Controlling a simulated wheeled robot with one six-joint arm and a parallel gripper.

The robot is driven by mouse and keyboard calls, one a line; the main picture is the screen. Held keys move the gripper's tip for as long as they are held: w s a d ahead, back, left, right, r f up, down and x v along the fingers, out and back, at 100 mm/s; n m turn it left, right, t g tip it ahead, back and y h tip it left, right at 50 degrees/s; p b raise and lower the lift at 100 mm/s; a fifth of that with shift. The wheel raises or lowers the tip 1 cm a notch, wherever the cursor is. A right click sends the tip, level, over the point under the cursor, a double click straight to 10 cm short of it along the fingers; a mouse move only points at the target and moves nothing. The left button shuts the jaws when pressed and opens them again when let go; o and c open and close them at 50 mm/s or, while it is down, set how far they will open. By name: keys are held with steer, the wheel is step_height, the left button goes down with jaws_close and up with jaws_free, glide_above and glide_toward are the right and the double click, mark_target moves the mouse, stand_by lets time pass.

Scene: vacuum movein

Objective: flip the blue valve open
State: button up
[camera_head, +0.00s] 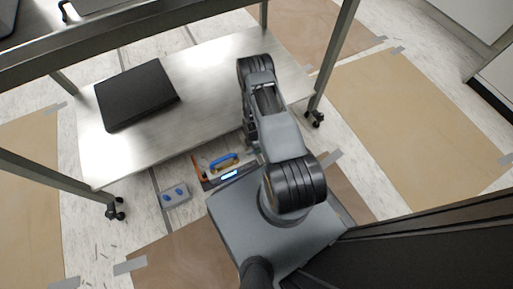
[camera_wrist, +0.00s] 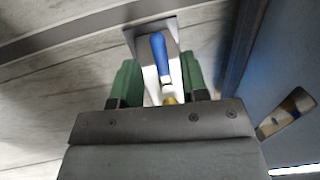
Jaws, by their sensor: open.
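The blue valve handle (camera_head: 222,162) shows low in front of the metal table, left of my arm in the head view. In the wrist view the blue handle (camera_wrist: 159,48) points up the picture, with a small brass-coloured part near its lower end and a pale metal plate behind it. My gripper (camera_wrist: 158,72) has green fingers, open, one on each side of the handle in the picture. I see a gap on both sides and no clear contact. Depth between fingertips and handle is hard to tell. In the head view my arm mostly hides the gripper.
The metal table's lower shelf (camera_head: 205,75) holds a black flat case (camera_head: 138,96). A grey box with two blue spots (camera_head: 174,195) lies on the floor. A lit display (camera_head: 230,174) sits near the valve. Table legs stand on wheels at both sides.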

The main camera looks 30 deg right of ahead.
step_height(320, 180, up, 12)
steer(key=w+p, duration=0.2)
steer(key=p, duration=0.2)
steer(key=shift+w+r+p, duration=0.2)
steer(key=shift+p, duration=0.1)
steer(key=shift+d, duration=0.1)
